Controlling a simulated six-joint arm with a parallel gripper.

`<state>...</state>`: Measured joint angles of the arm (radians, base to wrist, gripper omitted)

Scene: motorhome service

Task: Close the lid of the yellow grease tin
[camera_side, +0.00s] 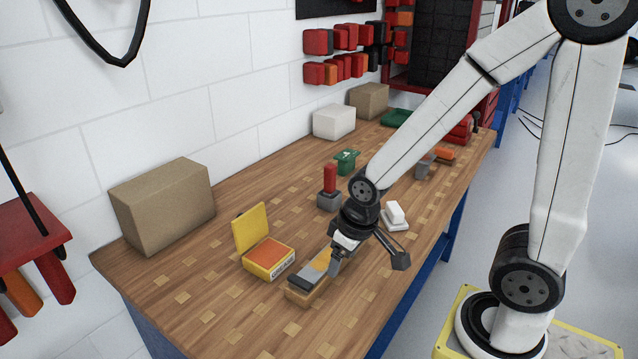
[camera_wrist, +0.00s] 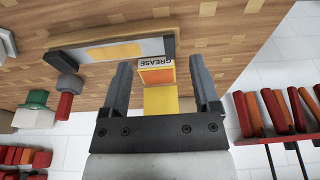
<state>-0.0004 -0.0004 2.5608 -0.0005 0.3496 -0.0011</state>
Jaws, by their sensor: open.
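The yellow grease tin (camera_side: 266,262) stands on the wooden bench in the side view, with orange contents and a GREASE label on its front. Its yellow lid (camera_side: 250,229) stands open, roughly upright at the tin's back edge. In the wrist view the tin (camera_wrist: 157,76) and its lid (camera_wrist: 160,101) show between my fingers, beyond them. My gripper (camera_side: 368,261) is open and empty, above the bench and to the right of the tin, apart from it. In the wrist view its two fingers (camera_wrist: 162,78) are spread wide.
A cardboard box (camera_side: 163,206) stands behind the tin. A red-handled tool in a grey base (camera_side: 329,187) and a white block on a tray (camera_side: 396,213) stand farther along. Bench left of the tin is clear.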

